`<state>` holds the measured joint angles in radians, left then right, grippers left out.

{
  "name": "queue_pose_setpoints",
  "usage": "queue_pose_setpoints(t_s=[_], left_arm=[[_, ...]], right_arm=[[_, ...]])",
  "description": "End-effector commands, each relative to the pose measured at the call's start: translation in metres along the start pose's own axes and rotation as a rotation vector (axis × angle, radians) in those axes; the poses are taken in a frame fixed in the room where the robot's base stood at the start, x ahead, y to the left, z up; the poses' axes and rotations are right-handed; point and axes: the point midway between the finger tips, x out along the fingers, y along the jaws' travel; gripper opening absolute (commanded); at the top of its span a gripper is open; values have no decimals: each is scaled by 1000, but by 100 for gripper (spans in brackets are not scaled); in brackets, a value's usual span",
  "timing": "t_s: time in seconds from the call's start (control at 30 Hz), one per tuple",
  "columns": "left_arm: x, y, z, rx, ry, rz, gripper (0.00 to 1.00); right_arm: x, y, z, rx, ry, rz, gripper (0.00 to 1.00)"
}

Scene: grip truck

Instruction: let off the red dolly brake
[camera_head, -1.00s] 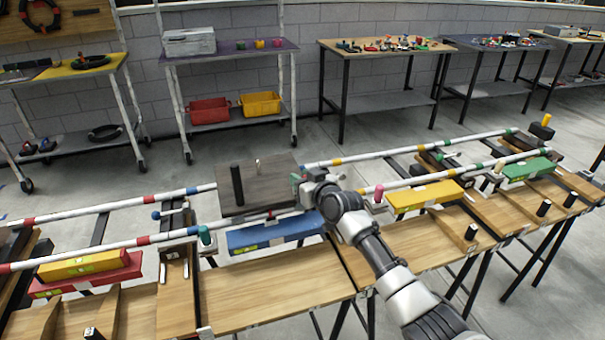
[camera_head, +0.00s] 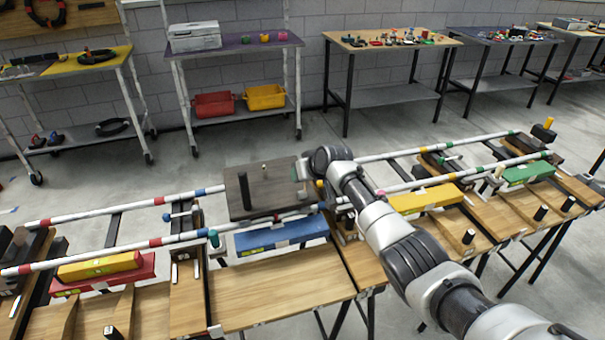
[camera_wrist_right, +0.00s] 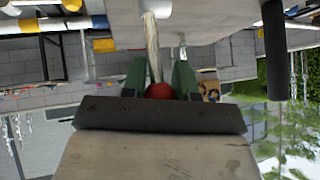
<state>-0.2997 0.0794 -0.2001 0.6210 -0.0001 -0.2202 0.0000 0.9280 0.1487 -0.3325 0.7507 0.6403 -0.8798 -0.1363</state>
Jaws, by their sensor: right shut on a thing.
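The dolly (camera_head: 239,205) is a dark grey flat deck on the striped rails, with a black post (camera_head: 245,190) and a short pale peg (camera_head: 264,169) on top. My right gripper (camera_head: 302,170) is at the deck's right edge, its wrist coming in from the right. In the right wrist view a red ball knob (camera_wrist_right: 160,91) sits between the green fingertips of my right gripper (camera_wrist_right: 160,82). They are shut on it. A pale lever or rod shows above the knob there. The knob is hidden in the head view. My left gripper is not in view.
Striped rails (camera_head: 150,242) run on wooden tables. A blue block (camera_head: 280,236) lies in front of the dolly, a yellow block (camera_head: 425,198) to the right. A small teal-topped post (camera_head: 214,238) stands by the near rail. Shelves and tables line the back wall.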

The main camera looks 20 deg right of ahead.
Motion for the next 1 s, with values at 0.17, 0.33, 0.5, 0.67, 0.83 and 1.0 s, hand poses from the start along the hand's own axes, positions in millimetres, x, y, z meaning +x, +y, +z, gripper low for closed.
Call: queue_pose_setpoints(t_s=[0.17,0.33,0.5,0.67,0.83,1.0], left_arm=[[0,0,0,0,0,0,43],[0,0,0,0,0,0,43],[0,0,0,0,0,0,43],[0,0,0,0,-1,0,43],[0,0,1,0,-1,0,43],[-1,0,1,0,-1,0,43]], right_arm=[[1,0,-1,6,-19,-1,0],[1,0,-1,6,-21,-1,0],[0,0,-1,6,-20,-1,0],[0,0,-1,6,-20,-1,50],[0,0,-1,6,-20,0,54],[0,0,-1,6,-20,0,54]])
